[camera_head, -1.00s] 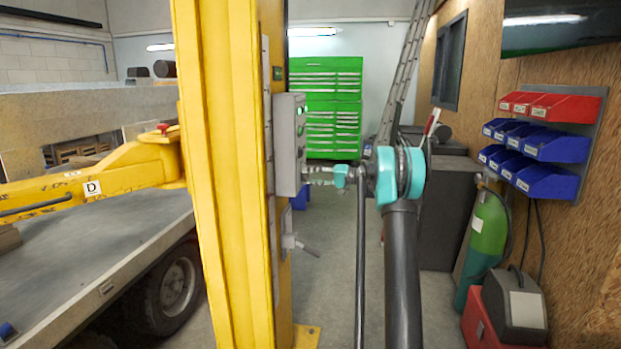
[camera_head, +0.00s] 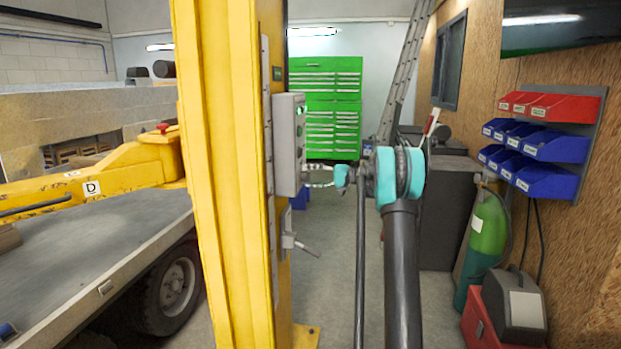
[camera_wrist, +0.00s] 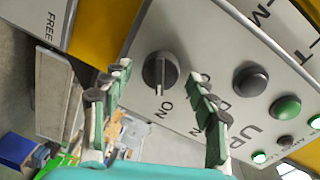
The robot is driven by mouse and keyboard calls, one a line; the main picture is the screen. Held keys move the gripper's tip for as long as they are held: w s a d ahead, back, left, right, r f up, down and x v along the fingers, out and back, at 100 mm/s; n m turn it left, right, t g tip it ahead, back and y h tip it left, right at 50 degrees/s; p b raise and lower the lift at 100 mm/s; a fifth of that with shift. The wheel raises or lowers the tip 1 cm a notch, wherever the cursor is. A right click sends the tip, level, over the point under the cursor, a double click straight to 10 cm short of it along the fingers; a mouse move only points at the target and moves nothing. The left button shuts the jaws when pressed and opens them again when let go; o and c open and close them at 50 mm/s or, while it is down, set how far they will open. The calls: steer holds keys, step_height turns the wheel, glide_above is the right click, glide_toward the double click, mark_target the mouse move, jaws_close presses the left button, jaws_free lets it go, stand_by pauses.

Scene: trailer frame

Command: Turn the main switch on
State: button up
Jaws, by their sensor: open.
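The main switch is a dark round knob (camera_wrist: 160,72) on the grey control box (camera_wrist: 205,35) in the wrist view. Its grip bar stands near vertical in the picture, with a pale mark at the lower end beside the printed "ON". My gripper (camera_wrist: 159,74) is open, with one finger left of the knob and one right; I cannot tell if they touch it. The right finger covers part of the lettering. In the head view the control box (camera_head: 289,145) is on the yellow post, and my gripper (camera_head: 319,177) is at its right side; the knob cannot be made out there.
Green and black buttons (camera_wrist: 285,107) sit right of the knob on the same panel. A lever (camera_head: 299,245) sticks out below the box. The yellow post (camera_head: 225,170) stands left of my arm. Clear floor (camera_head: 325,240) lies behind.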

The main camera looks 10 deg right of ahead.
steer(key=shift+d, duration=0.1)
steer(key=v, duration=1.1)
steer(key=shift+s+d, duration=0.2)
steer(key=shift+d, duration=0.15)
steer(key=s+a+f+g+h, duration=0.1)
steer(key=s+a+f+h, duration=0.4)
steer(key=s, duration=0.6)
steer(key=s+a+f+g+h, duration=0.1)
steer(key=s+a+f+h, duration=0.2)
steer(key=s+a+f, duration=0.65)
steer(key=s+d+f+h, duration=0.2)
steer(key=s+f, duration=0.1)
steer(key=s, duration=0.7)
steer(key=s+d+f+h, duration=0.2)
steer(key=s+f+h, duration=0.1)
steer(key=s, duration=0.7)
steer(key=s+d+f+h, duration=0.3)
steer(key=s+f, duration=0.2)
steer(key=s, duration=0.6)
steer(key=shift+n, duration=0.3)
